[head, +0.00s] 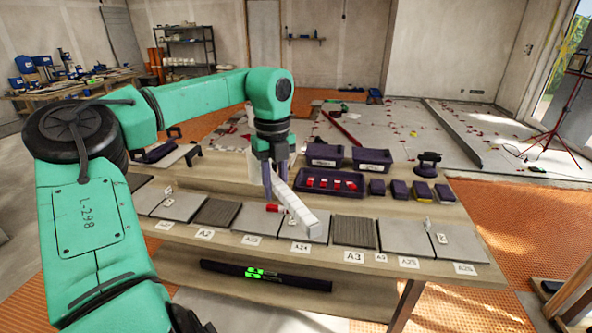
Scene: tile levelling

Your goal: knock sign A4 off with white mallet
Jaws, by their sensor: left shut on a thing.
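My left gripper (276,178) hangs over the middle of the workbench, fingers pointing down, shut on a long white thing that I take to be the white mallet (300,213). The mallet slants down to the right, its near end above the tile behind the A24 sign (300,248). I cannot tell whether that end touches the tile. Small white signs stand along the bench's front edge, among them one like A3 (354,257) and a smaller, hard-to-read one (382,257) to its right. I cannot make out for certain which sign is A4. My right gripper is not in view.
Grey tiles (378,237) line the workbench front, some with small white clips. A red piece (275,208) lies beside the mallet. Behind are a dark tray (345,192) with red items, two dark bins (372,159) and several dark blocks. Orange flooring (530,215) lies to the right.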

